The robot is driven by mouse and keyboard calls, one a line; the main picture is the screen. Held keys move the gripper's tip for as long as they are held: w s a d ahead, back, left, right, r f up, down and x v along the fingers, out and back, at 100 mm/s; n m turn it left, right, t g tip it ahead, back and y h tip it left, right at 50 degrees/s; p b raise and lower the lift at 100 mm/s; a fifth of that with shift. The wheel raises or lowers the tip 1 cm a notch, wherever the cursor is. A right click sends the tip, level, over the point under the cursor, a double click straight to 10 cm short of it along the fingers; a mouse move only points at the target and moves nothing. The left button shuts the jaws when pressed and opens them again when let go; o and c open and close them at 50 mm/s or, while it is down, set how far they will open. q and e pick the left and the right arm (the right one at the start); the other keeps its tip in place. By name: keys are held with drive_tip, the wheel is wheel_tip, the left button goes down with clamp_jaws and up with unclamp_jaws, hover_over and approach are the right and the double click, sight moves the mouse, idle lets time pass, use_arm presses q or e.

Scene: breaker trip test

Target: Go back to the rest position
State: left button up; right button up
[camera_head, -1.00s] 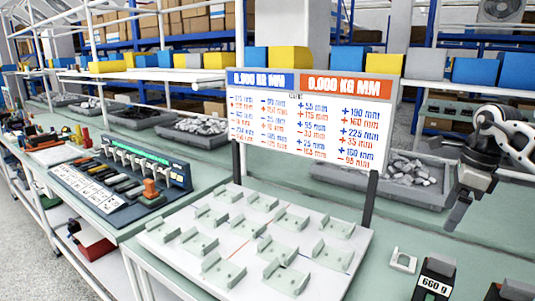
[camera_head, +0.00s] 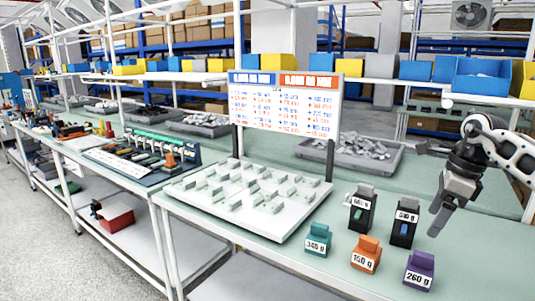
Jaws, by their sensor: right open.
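My right gripper (camera_head: 446,205) is at the right of the head view, with its dark jaws open and pointing down. Nothing shows between the fingers. It hangs above the green bench top, to the right of the two black labelled blocks (camera_head: 404,227). My white and black right arm comes in from the right edge. My left gripper is not in view.
Teal (camera_head: 317,241), orange (camera_head: 366,254) and purple (camera_head: 420,270) labelled blocks stand near the bench's front edge. A white board with holders (camera_head: 215,212) lies left of them, below a sign (camera_head: 285,103). A grey parts tray (camera_head: 350,155) stands behind.

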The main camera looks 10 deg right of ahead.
drive_tip(key=w+a+f+y+b, duration=0.1)
drive_tip(key=a+f+y, duration=0.2)
drive_tip(key=a+f, duration=0.45)
drive_tip(key=w+a+f+y+b, duration=0.1)
drive_tip(key=a+f+y, duration=0.25)
drive_tip(key=a, duration=0.75)
drive_tip(key=s+a+f+m+t+y+b, duration=0.25)
drive_tip(key=a+m+y, duration=0.2)
drive_tip(key=a, duration=0.45)
drive_tip(key=s+a+f+m+t+y+b, duration=0.15)
drive_tip(key=s+a+m+y, duration=0.3)
drive_tip(key=a, duration=0.45)
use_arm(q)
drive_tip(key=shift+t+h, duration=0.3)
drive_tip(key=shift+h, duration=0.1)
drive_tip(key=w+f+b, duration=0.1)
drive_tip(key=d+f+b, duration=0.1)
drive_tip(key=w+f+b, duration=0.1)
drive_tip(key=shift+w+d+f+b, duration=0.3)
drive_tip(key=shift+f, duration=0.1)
use_arm(e)
drive_tip(key=s+d+f+m+t+h, duration=0.2)
drive_tip(key=s+d+f+m+h, duration=0.2)
drive_tip(key=s+f+m+h, duration=0.3)
drive_tip(key=s+d+f+m+t+h, duration=0.3)
drive_tip(key=s+f+m, duration=0.7)
drive_tip(key=m, duration=1.8)
wheel_tip(320, 180, down, 5)
drive_tip(key=d+h, duration=0.2)
drive_tip(key=h, duration=0.2)
